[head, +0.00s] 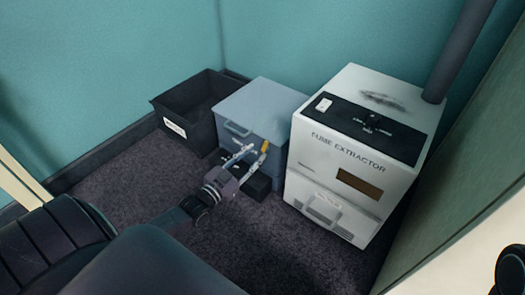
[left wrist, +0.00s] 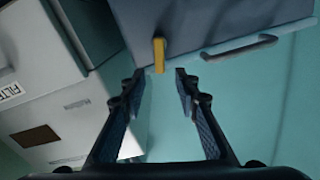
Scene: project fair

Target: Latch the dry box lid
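The dry box is a blue-grey box with its lid (head: 258,105) lying down on top, against the back wall. A small yellow latch (head: 265,146) is at its front edge, right of a bar handle (head: 237,130). My left gripper (head: 250,156) is in front of the latch, fingers apart and empty. The left wrist view looks upside down: the open left gripper (left wrist: 160,84) has the yellow latch (left wrist: 158,55) just beyond and between its fingertips, apparently not touching. I cannot tell whether the latch is engaged.
A white fume extractor (head: 335,150) with a dark pipe (head: 458,50) stands close on the right of the dry box. An open black bin (head: 185,110) stands on its left. A low black object (head: 259,186) is in front of the box. Carpet in front is clear.

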